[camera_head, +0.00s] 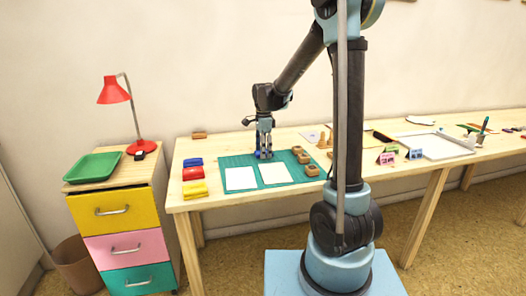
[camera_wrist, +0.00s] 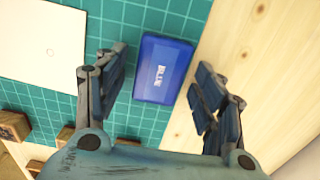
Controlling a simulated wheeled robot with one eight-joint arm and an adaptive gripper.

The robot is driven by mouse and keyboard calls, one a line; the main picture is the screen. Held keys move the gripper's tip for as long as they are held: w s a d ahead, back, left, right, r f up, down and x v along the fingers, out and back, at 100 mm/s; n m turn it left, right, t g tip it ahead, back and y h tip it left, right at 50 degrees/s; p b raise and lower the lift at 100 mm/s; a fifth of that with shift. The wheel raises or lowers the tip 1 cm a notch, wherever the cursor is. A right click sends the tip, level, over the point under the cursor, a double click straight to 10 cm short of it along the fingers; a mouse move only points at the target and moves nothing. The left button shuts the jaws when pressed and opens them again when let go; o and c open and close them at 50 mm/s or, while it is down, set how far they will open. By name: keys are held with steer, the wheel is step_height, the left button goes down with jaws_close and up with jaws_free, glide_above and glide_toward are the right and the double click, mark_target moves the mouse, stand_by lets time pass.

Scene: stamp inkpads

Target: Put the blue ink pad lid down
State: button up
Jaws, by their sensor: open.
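The blue ink pad lid (camera_wrist: 163,68) is a flat blue rectangle with white lettering that reads BLUE. In the wrist view it appears to lie flat on the green cutting mat (camera_wrist: 140,118), by the mat's edge. My gripper (camera_wrist: 162,66) is open, with one finger on each side of the lid and visible gaps to both. In the head view my gripper (camera_head: 264,154) points down over the back of the mat, and a bit of blue shows beside its fingers. The blue ink pad (camera_head: 193,162) sits left of the mat.
A red pad (camera_head: 193,174) and a yellow pad (camera_head: 194,189) lie in front of the blue one. White paper sheets (camera_head: 241,178) lie on the mat, with several wooden stamps (camera_head: 311,170) at its right. Bare wooden table lies behind the mat.

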step_height(320, 180, up, 11)
steer(key=s+d+r+n, duration=0.1)
steer(key=s+d+n, duration=0.3)
steer(key=s+d, duration=0.4)
steer(key=s+d+f+n+t, duration=0.1)
steer(key=s+d+f+n, duration=0.4)
steer(key=s, duration=0.7)
steer(key=s+d+f+n+t, duration=0.1)
steer(key=s+d+f+n, duration=0.5)
steer(key=s, duration=0.5)
step_height(320, 180, down, 3)
steer(key=shift+s+d+f, duration=0.1)
steer(key=shift+s+d, duration=0.3)
steer(key=shift+d, duration=0.75)
steer(key=shift+w+f, duration=0.2)
steer(key=shift+w, duration=0.2)
